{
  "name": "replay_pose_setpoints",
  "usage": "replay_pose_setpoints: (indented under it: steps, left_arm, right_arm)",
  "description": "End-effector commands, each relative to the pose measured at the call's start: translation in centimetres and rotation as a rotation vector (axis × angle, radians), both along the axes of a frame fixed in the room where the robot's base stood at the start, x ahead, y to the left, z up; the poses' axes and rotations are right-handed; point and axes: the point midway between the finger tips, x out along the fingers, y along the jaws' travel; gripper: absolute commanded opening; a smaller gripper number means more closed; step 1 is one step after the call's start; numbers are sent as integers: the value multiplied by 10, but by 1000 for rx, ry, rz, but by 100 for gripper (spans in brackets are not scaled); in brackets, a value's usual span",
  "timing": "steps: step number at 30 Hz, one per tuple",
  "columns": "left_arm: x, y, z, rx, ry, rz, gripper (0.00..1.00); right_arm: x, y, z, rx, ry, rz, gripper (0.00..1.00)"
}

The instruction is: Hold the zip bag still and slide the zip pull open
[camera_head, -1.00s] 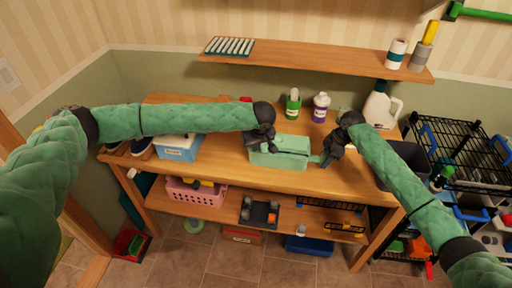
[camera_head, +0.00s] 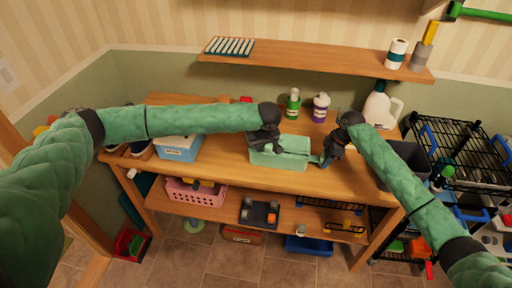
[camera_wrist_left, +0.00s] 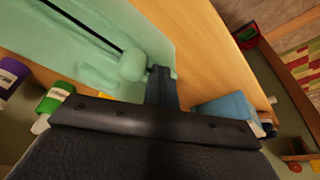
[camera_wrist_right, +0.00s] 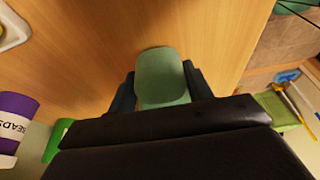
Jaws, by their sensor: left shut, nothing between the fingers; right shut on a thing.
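The green zip bag (camera_head: 280,158) lies on the wooden workbench, and its top also fills the upper left of the left wrist view (camera_wrist_left: 62,52). A dark zip line (camera_wrist_left: 92,22) runs along it towards a rounded green zip pull (camera_wrist_left: 132,66). My left gripper (camera_head: 258,146) is shut and empty at the bag's left part; its fingers (camera_wrist_left: 162,84) are right beside the pull. I cannot tell whether they touch it. My right gripper (camera_head: 325,161) is shut on a green end tab (camera_wrist_right: 161,76) at the bag's right end. The rest of the bag is hidden in the right wrist view.
A green bottle (camera_head: 292,104) and a purple-labelled bottle (camera_head: 320,108) stand behind the bag. A white jug (camera_head: 378,108) stands at the back right and a blue box (camera_head: 178,149) to the left. A wooden shelf (camera_head: 310,59) hangs above. The bench front is clear.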

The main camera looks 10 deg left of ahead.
Motion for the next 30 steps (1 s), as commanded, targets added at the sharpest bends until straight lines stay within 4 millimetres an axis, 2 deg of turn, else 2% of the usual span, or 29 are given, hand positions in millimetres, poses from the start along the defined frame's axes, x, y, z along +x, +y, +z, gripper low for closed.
replay_pose_setpoints:
  steps: [30]
  left_arm:
    - [0, -17, -1, -1, 0, 0, 0]
  right_arm:
    - [-1, 0, -4, -2, 4, 0, 0]
